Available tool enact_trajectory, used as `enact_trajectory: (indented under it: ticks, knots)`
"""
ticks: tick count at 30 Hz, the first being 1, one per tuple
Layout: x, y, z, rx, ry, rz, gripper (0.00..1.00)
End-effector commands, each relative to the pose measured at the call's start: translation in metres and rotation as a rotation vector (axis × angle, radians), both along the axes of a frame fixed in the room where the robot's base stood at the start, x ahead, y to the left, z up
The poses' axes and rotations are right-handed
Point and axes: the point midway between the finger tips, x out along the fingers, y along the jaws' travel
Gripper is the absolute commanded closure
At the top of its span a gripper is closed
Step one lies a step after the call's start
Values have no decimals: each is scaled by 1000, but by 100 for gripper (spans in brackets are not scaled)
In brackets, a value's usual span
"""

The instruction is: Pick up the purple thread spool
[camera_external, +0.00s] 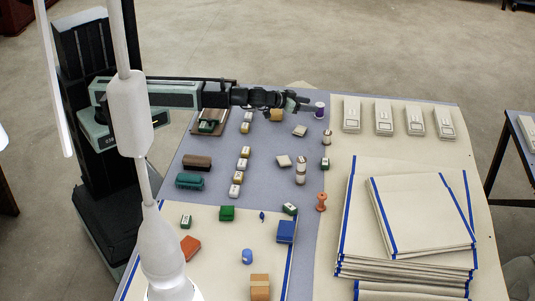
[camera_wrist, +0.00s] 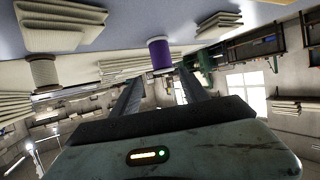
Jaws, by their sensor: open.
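The purple thread spool (camera_external: 320,109) stands upright near the far edge of the table in the external view, with a purple body and pale ends. My gripper (camera_external: 303,103) is just to its left, pointing at it, with a small gap that I cannot measure. In the wrist view the spool (camera_wrist: 160,54) appears ahead of my gripper (camera_wrist: 158,82), between the lines of the two fingers and beyond their tips. The fingers are apart and nothing is between them.
A white-and-tan spool (camera_external: 326,137) stands nearer, below the purple one. Flat white packs (camera_external: 351,115) lie to the right. Large cloth stacks (camera_external: 408,215) fill the front right.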

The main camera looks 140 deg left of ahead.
Motion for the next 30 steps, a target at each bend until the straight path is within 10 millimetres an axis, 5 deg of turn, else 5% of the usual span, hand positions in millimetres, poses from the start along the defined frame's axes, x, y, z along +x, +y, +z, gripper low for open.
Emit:
enact_trajectory:
  ticks: [8,16,23,29,30]
  knots:
    - [3,19,-9,-1,2,-1,48]
    - [7,60,-28,-1,2,-1,48]
    - [6,62,-27,-1,3,-2,48]
    - [6,62,-27,-1,3,-2,100]
    - [6,62,-27,-1,3,-2,100]
